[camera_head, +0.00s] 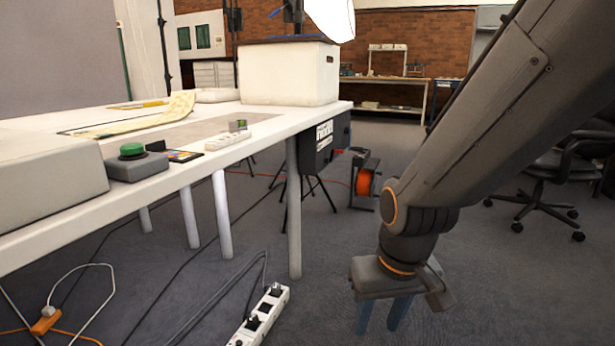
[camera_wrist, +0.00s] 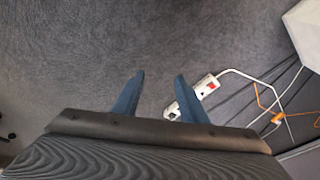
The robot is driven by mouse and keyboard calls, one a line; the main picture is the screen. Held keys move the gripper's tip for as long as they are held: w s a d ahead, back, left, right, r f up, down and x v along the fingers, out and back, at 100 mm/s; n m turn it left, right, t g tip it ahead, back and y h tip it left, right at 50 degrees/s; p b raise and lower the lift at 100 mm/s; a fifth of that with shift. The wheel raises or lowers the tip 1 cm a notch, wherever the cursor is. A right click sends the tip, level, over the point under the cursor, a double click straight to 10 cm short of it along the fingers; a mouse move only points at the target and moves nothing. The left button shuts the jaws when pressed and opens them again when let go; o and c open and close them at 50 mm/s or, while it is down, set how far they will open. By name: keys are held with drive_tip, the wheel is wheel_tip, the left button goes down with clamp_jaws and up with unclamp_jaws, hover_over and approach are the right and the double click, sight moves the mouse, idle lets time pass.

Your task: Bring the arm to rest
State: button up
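My gripper (camera_head: 383,316) hangs down at the end of my arm, over the carpeted floor to the right of the white table (camera_head: 66,232). Its two blue fingers point down. In the wrist view my gripper (camera_wrist: 157,82) shows both fingers spread apart with only grey carpet between them. It holds nothing and touches nothing that I can see. My arm reaches in from the upper right of the head view.
A white power strip (camera_head: 259,316) lies on the floor left of my gripper; it also shows in the wrist view (camera_wrist: 205,86). Cables run under the table. A white box (camera_head: 290,75) and green button (camera_head: 132,150) are on the table. An office chair (camera_head: 545,165) stands right.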

drive_tip(key=s+a+r+n+g+y+p, duration=0.15)
drive_tip(key=s+a+r+n+p, duration=0.35)
drive_tip(key=s+a+r, duration=0.8)
drive_tip(key=d+r+m+p, duration=0.2)
drive_tip(key=d+r+p, duration=0.4)
drive_tip(key=r+p, duration=0.3)
drive_tip(key=s+d+r+m+h+p, duration=0.1)
drive_tip(key=d+r+p, duration=0.6)
drive_tip(key=p, duration=0.9)
drive_tip(key=s+d+r+m+h+p, duration=0.1)
drive_tip(key=d+r+m+p, duration=0.2)
drive_tip(key=d+r+p, duration=0.4)
drive_tip(key=shift+r+m+g+p, duration=0.4)
drive_tip(key=shift+r+p, duration=1.55)
drive_tip(key=shift+p, duration=0.85)
drive_tip(key=shift+s, duration=0.1)
